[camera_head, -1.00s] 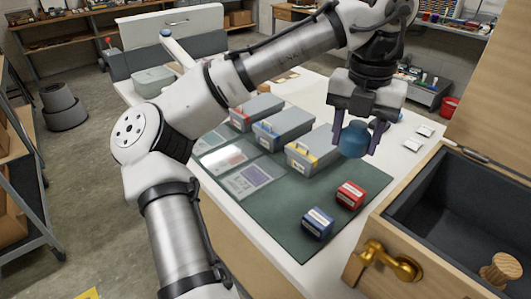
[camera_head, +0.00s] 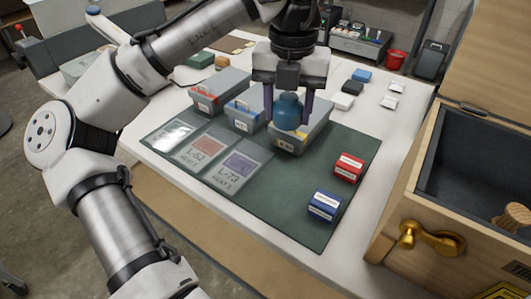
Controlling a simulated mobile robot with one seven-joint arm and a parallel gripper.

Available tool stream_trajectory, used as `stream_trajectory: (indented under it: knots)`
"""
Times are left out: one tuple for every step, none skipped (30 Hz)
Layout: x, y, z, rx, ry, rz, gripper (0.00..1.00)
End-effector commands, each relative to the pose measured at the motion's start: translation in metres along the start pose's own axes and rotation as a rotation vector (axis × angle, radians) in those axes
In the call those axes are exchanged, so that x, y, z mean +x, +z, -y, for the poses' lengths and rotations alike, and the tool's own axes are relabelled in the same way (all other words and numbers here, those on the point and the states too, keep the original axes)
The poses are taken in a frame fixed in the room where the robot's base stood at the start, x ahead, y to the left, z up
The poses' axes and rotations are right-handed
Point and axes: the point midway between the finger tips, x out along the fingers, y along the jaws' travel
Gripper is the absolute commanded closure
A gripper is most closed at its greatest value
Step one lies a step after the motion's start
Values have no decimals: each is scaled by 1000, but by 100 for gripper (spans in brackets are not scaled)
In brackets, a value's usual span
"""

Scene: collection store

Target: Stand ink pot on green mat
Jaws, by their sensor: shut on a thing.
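The ink pot (camera_head: 288,112) is a round blue pot with a short neck. My gripper (camera_head: 288,118) is shut on it, one finger on each side, and holds it upright in front of the grey boxes. The pot looks raised above the table, but its exact height is hard to tell. The green mat (camera_head: 285,210) lies on the white table below and nearer to the camera. The pot hides part of the grey box behind it.
A wooden chest (camera_head: 450,190) with a brass handle stands at right. The mat's front middle is clear.

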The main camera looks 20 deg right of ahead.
Motion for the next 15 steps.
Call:
stream_trajectory:
  knots:
    - [14,0,0,3,-4,-4,78]
    - [22,-1,1,3,-5,-5,78]
    - [32,-1,0,3,-5,-5,78]
    - [40,-1,1,4,-5,-5,78]
    - [49,-1,1,4,-6,-5,78]
    - [59,-1,1,3,-5,-6,78]
    - [67,-1,1,2,-5,-5,78]
    - [76,-1,1,3,-6,-5,78]
    - [86,-1,1,2,-6,-6,78]
    - [94,-1,1,2,-5,-5,78]
    - [102,-1,1,2,-6,-5,78]
    - [111,-1,1,1,-6,-5,78]
    - [118,-1,1,1,-4,-4,78]
    - [124,-1,1,1,-5,-4,78]
    - [131,-1,1,1,-4,-3,78]
